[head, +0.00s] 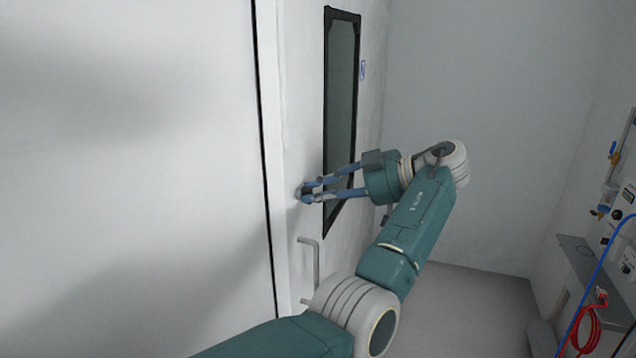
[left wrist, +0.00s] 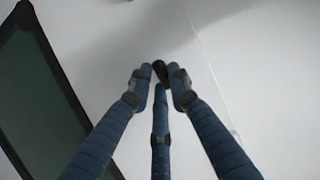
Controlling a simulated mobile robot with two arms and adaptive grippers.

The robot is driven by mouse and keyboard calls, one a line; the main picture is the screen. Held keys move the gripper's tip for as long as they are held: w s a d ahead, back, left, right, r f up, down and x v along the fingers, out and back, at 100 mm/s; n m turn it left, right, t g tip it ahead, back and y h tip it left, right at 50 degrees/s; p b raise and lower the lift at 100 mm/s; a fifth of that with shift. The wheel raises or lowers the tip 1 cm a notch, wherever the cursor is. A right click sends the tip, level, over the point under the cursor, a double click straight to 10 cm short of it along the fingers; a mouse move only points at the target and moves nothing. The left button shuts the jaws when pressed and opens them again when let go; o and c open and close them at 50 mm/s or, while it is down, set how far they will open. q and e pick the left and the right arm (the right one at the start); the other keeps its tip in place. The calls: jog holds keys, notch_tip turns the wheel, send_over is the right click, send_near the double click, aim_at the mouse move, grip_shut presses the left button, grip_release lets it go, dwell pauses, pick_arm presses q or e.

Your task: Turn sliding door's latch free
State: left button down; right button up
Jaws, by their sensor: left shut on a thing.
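The sliding door (head: 298,120) is a pale panel with a tall dark-framed window (head: 342,90). Its latch (head: 307,190) is a small dark piece on the door near the window's lower left, mostly covered by my fingers. My left gripper (head: 311,191) reaches it from the right and is shut on it. In the left wrist view, the blue fingers of the gripper (left wrist: 161,80) close around the dark latch (left wrist: 160,70), whose tip shows between them. How far the latch is turned cannot be told. My right gripper is not in view.
A grey bar handle (head: 315,262) stands on the door below the latch. A dark vertical gap (head: 265,160) runs left of the door. At the right are a wall panel, a grey bench (head: 580,262), a blue hose and a red coiled cable (head: 586,325).

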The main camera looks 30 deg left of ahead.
pick_arm(q)
jog(key=shift+p, duration=0.3)
dwell(0.4)
jog(key=c, duration=1.6)
grip_release()
notch_tip(320, 180, up, 10)
